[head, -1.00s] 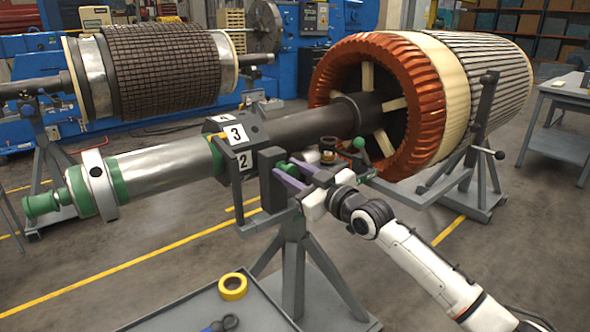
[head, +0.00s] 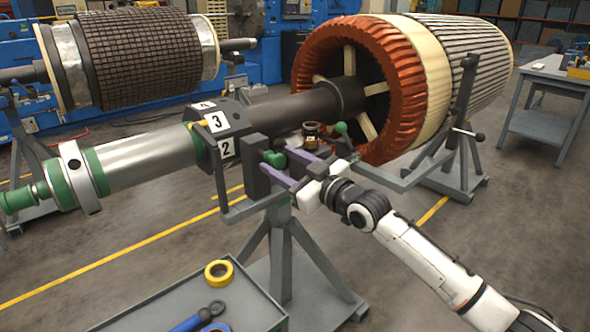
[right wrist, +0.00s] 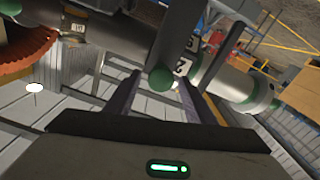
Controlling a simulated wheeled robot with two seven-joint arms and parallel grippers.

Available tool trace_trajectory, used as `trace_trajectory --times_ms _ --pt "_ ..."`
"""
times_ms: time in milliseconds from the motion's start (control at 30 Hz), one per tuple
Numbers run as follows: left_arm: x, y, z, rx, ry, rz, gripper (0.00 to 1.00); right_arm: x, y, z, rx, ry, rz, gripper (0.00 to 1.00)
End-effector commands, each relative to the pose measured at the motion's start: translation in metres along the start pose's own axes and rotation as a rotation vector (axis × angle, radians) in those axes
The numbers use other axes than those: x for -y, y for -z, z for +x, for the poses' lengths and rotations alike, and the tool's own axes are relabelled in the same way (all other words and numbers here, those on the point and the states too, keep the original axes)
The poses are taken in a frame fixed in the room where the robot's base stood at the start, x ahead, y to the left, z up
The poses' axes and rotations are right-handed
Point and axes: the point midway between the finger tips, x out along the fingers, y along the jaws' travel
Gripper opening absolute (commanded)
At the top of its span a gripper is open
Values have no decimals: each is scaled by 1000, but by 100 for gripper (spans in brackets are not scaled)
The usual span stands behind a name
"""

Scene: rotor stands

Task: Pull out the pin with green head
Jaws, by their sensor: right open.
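The pin's green head (head: 273,158) sticks out of the dark bracket on the shaft stand, below the numbered block. My right gripper (head: 277,157) is open, with its two purple fingers pointing at the bracket and the green head between their tips. In the right wrist view, the round green head (right wrist: 161,79) lies between the fingertips (right wrist: 158,84), with a visible gap to the fingers. The pin's shank is hidden. My left gripper is not in view.
The dark numbered block (head: 217,127) and long shaft (head: 150,158) lie just beyond the gripper. A second green knob (head: 341,127) and a small dark jar (head: 310,134) are close to the right. A grey cart (head: 160,310) with yellow tape (head: 219,272) stands in front.

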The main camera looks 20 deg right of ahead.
Motion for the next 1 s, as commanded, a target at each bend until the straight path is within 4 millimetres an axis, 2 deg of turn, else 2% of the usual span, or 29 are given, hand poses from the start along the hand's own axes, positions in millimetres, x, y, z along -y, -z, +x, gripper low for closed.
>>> trace_trajectory --times_ms 300,500,667,1000 --pt "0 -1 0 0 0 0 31 0 -3 -59 6 1 -1 49" --pt "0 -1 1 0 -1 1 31 0 -2 -87 5 0 -2 49" --pt "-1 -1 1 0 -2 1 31 0 -1 -95 4 1 -1 49" --pt "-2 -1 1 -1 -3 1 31 0 -1 -95 3 1 0 49"
